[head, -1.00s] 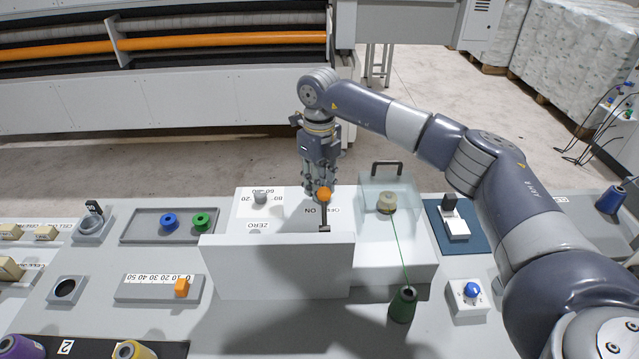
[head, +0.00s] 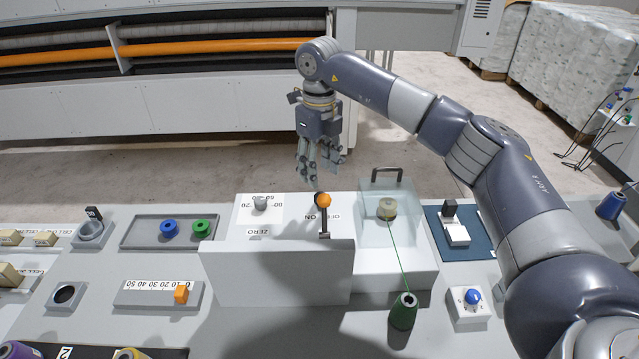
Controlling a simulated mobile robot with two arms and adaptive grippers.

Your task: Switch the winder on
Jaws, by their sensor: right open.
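The winder is a white box (head: 275,272) with a clear cover (head: 405,199) on its right part. A pale bobbin (head: 387,208) sits under the cover, with green thread running to a green cone (head: 403,311) in front. A lever with an orange ball knob (head: 324,200) stands on the box top beside upside-down ON and OFF labels; I cannot tell which label it points to. My right gripper (head: 321,180) is open and empty, hanging just above and behind the knob, apart from it. My left gripper is not in view.
A grey dial knob (head: 261,203) is left of the lever. A tray (head: 138,232) holds blue and green spools. A scale with an orange slider (head: 181,294) lies in front left. A white box with a blue knob (head: 472,297) is at right. Open floor lies behind the table.

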